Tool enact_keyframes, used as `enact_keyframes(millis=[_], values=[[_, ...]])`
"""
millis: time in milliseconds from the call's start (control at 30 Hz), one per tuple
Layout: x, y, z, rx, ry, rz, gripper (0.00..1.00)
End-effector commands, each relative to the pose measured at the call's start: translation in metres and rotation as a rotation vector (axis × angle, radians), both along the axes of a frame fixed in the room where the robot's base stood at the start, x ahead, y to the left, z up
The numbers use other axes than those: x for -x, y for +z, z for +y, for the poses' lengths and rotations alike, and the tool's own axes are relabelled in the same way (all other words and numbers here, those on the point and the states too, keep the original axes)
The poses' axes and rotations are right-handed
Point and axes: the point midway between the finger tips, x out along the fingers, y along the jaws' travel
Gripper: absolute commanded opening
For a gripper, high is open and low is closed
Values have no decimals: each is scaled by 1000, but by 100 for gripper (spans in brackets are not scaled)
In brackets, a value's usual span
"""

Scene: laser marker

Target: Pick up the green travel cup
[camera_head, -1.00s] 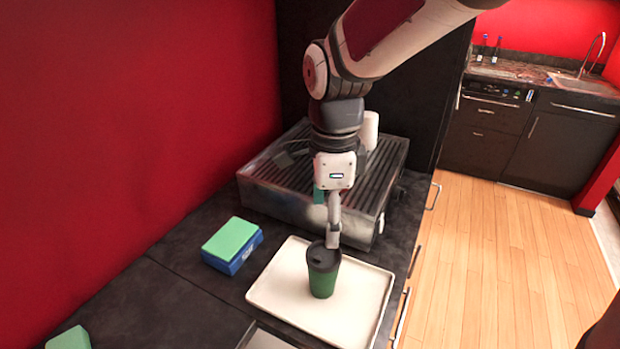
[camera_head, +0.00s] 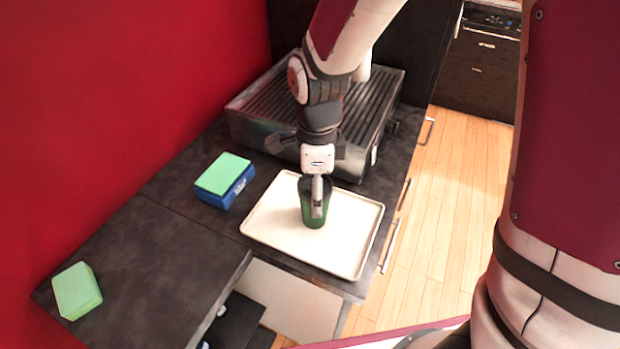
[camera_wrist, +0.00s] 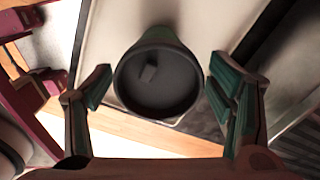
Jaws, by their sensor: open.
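The green travel cup (camera_head: 313,216) stands upright on a cream tray (camera_head: 278,243) on the dark counter. Its dark lid (camera_wrist: 158,82) faces the camera in the wrist view, between the two fingers. My gripper (camera_wrist: 160,95) is open, with one finger on each side of the cup and a visible gap on both sides. In the head view my gripper (camera_head: 317,200) is over the cup and hides part of its lid and side. I cannot tell how far down the fingers reach along the cup.
A blue box with a green top (camera_head: 224,180) sits left of the tray. A pale green block (camera_head: 77,291) lies at the counter's near left. A ridged metal appliance (camera_head: 262,125) stands behind the tray. An open drawer (camera_head: 290,300) is below the counter front.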

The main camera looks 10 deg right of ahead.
Motion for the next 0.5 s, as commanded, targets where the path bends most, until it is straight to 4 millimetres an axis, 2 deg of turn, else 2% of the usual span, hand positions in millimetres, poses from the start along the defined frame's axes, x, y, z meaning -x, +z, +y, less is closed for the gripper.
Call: enact_keyframes(millis=[100, 200, 467, 500], values=[[2, -18, 0, 1, 0, 2, 75], [1, -26, 0, 1, 0, 0, 75], [1, -29, 0, 0, 0, -2, 75], [1, -29, 0, 0, 0, -2, 71]])
